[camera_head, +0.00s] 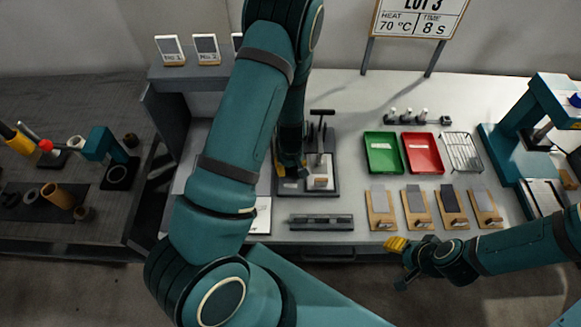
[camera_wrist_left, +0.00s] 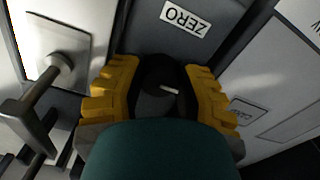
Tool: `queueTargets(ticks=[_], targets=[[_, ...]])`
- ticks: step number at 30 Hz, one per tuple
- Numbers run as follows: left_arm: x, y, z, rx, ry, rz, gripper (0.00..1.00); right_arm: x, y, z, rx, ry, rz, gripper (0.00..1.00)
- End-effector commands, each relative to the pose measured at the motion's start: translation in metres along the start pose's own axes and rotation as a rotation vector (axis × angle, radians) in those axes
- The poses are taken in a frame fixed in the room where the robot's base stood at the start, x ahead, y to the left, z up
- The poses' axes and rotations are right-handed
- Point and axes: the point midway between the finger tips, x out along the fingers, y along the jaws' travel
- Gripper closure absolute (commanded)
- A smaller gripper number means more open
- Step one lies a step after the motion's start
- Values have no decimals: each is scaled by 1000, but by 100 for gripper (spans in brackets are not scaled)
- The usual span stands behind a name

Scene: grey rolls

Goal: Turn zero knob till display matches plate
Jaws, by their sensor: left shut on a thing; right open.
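The zero knob (camera_wrist_left: 160,88) is a dark round knob with a short white mark, seen in the left wrist view. My left gripper (camera_wrist_left: 163,95) has its yellow fingers shut on it, one on either side. A white ZERO label (camera_wrist_left: 186,17) sits beside the knob on the dark base. In the head view my left gripper (camera_head: 292,170) is at the left part of the dark instrument base (camera_head: 329,188), and the knob is hidden there. I cannot make out a display reading. My right gripper (camera_head: 398,246) is open and empty in front of the table edge.
A green tray (camera_head: 383,153) and a red tray (camera_head: 422,153) lie right of the instrument, beside a wire rack (camera_head: 462,152). Several wooden boards with grey plates (camera_head: 416,205) lie in front. A LOT 3 sign (camera_head: 418,18) stands behind. A teal press (camera_head: 545,120) is at the right.

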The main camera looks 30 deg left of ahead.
Motion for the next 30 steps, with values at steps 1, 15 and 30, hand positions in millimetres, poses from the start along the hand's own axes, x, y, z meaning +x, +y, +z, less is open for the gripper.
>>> queueTargets(ticks=[1,15,30], targets=[[2,-1,3,0,-7,-3,100,0,0,0,0,0,0,52],[1,-1,2,1,-4,-2,32,0,0,0,0,0,0,52],[-41,1,0,5,2,3,32,0,0,0,0,0,0,52]])
